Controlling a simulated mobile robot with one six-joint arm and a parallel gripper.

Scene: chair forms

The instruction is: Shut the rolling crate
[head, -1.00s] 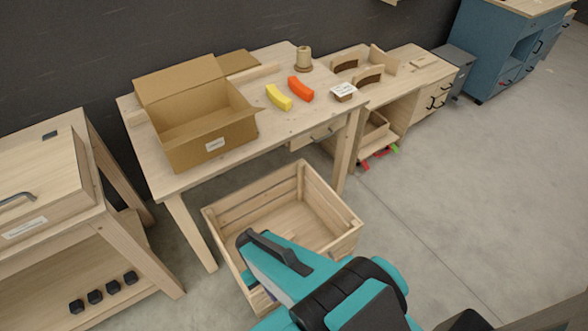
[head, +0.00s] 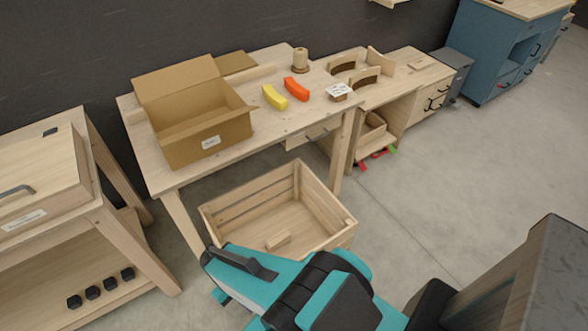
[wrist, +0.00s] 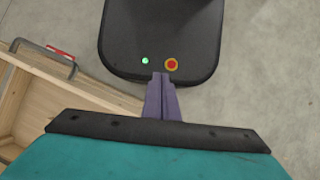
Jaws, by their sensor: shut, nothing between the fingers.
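The rolling crate (head: 327,205) is an open-topped slatted wooden box on the floor, standing out in front of the workbench in the head view. A small wooden block (head: 278,240) lies inside it. In the wrist view part of the crate (wrist: 40,95) shows at the left, with a grey bar handle (wrist: 40,49) and a red-and-white tag beside it. My gripper (wrist: 161,88) has its purple fingers together and empty, to the right of the crate and apart from the handle. My arm hides the crate's near left part in the head view, and the fingertips do not show there.
The workbench (head: 273,120) behind carries a cardboard box (head: 210,140), yellow and orange pieces and a spool. A wooden stand (head: 120,235) is at the left. A blue cabinet (head: 490,55) stands at the back right.

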